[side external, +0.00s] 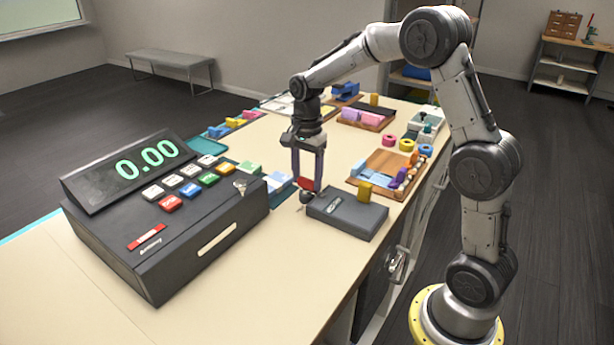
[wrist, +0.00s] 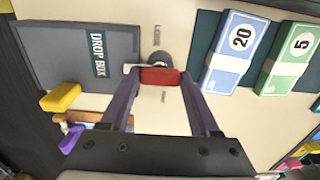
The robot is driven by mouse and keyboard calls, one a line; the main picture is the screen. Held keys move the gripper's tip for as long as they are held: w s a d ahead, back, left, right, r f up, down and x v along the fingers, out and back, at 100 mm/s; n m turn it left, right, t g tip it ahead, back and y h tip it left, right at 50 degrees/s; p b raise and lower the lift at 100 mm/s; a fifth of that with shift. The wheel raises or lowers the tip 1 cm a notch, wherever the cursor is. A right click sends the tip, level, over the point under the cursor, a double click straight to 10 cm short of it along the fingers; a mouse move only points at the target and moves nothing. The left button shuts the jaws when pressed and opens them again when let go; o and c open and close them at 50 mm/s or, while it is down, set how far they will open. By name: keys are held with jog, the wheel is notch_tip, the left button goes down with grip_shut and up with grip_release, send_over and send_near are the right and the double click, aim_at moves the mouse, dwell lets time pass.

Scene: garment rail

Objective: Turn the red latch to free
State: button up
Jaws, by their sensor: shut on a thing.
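The red latch (side external: 306,184) sits on a dark round knob (side external: 306,197) at the left edge of the grey drop box. It also shows in the wrist view (wrist: 160,77) as a red bar lying crosswise, with the knob just above it in the picture. My gripper (side external: 305,186) points down from above, with one finger on each side of the latch, shut on it. The drop box (wrist: 82,48) is beside the latch, its lettering readable in the wrist view. Small labels lie above and below the latch in the wrist view, too small to read.
A black cash register (side external: 165,215) showing 0.00 stands at left on the counter. Banded note bundles (wrist: 234,52) lie close to the latch. A wooden tray (side external: 371,165) with small items lies behind. The counter front is clear.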

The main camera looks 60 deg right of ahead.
jog(key=shift+c, duration=1.3)
jog(key=shift+n, duration=0.3)
jog(key=n, duration=1.2)
jog(key=shift+r, duration=0.1)
jog(key=n, duration=0.5)
jog(key=shift+n, duration=0.3)
